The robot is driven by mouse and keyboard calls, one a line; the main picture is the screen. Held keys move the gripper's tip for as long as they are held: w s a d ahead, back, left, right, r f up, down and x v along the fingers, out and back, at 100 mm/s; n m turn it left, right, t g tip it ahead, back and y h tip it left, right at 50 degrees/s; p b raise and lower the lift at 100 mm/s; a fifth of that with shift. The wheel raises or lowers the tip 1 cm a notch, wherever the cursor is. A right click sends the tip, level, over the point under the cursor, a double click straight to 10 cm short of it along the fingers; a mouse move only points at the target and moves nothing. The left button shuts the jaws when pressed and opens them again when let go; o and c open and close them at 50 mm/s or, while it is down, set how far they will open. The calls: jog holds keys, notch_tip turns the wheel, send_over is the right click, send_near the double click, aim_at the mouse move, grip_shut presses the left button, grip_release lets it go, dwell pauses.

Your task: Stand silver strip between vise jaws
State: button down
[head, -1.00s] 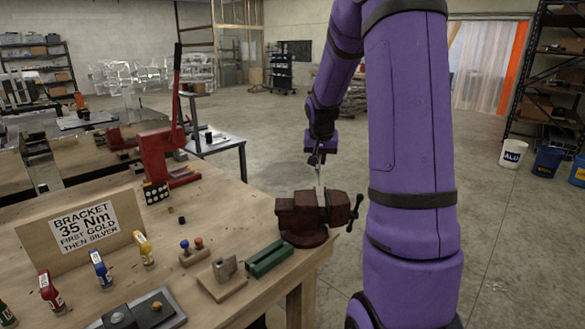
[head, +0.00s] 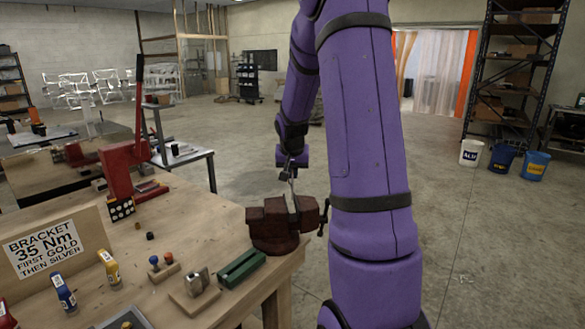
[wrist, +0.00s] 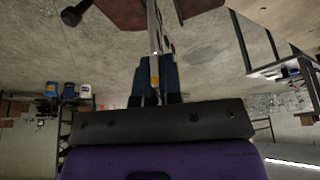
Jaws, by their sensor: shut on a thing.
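The red-brown vise (head: 272,226) stands at the right corner of the workbench, its jaws facing up. My gripper (head: 291,170) is above it, pointing down, and is shut on the thin silver strip (head: 292,188). The strip hangs roughly upright, and its lower end reaches the jaws. From the head view I cannot tell how deep it sits between them. The wrist view shows the fingers (wrist: 154,88) closed on the strip (wrist: 152,32), which runs to the vise (wrist: 122,12) at the top edge.
Open floor lies behind and right of the vise.

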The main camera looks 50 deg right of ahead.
jog(key=shift+f, duration=4.6)
jog(key=c, duration=1.2)
grip_release()
jog(key=v, duration=1)
jog(key=shift+r, duration=0.35)
